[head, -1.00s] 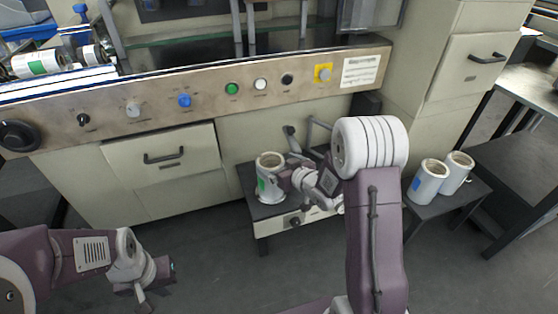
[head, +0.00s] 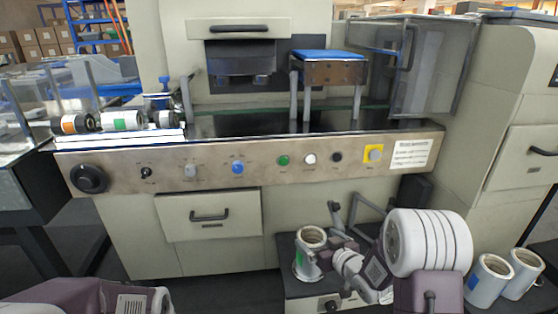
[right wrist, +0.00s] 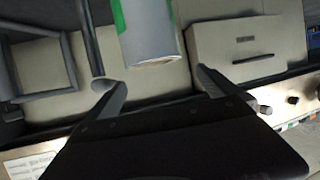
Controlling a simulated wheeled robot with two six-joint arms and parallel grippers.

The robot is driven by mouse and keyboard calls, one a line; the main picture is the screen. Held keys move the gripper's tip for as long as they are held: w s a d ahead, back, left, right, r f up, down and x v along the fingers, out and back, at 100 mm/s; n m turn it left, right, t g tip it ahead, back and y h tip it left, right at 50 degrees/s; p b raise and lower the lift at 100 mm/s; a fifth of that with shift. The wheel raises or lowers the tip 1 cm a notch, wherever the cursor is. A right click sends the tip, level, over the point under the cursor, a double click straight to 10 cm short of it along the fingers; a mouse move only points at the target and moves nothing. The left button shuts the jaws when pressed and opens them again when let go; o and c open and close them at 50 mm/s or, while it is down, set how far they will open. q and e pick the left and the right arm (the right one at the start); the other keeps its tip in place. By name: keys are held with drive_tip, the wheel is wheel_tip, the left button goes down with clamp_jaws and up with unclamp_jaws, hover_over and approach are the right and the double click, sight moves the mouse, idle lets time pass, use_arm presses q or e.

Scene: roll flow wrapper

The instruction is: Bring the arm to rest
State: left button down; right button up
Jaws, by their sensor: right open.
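My right gripper (head: 326,245) is open beside a white roll with a green label (head: 308,258), which stands upright on a small low stand (head: 318,291). In the right wrist view, the two fingers of the gripper (right wrist: 156,80) are spread apart with nothing between the tips. The roll (right wrist: 152,35) shows just past them with its green stripe; I cannot tell whether a finger touches it. My right arm's large white joint hides part of the space to the right. Only part of my left arm shows at the bottom left; its gripper is out of view.
The wrapper's control panel (head: 262,167) with knobs and buttons spans the middle, above a drawer (head: 209,214). Two white rolls (head: 489,280) stand at the lower right. More rolls (head: 121,121) lie on the machine's left end. A clear guard (head: 440,70) is at upper right.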

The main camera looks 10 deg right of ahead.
drive_tip(key=s+a+r+h+p, duration=0.1)
drive_tip(key=a+r+p, duration=0.1)
drive_tip(key=r, duration=0.4)
drive_tip(key=s+a+r+p, duration=0.1)
drive_tip(key=s+r+p, duration=0.1)
drive_tip(key=r, duration=0.3)
drive_tip(key=s+d+f+m+g+h, duration=0.1)
drive_tip(key=s+f+g, duration=0.3)
drive_tip(key=s, duration=0.4)
drive_tip(key=s+d+f+m+g+h+p, duration=0.1)
drive_tip(key=s+f+g, duration=0.25)
drive_tip(key=s, duration=0.35)
drive_tip(key=s+d+f+m+g+h, duration=0.1)
drive_tip(key=s+f+m+g, duration=0.2)
drive_tip(key=s, duration=0.5)
wheel_tip(320, 180, up, 38)
drive_tip(key=n+g+p, duration=0.1)
drive_tip(key=p, duration=3.7)
drive_tip(key=shift+s+a+n, duration=0.2)
drive_tip(key=shift+s+n, duration=0.1)
drive_tip(key=shift+s, duration=0.05)
drive_tip(key=shift+f+g, duration=0.1)
drive_tip(key=shift+g, duration=0.15)
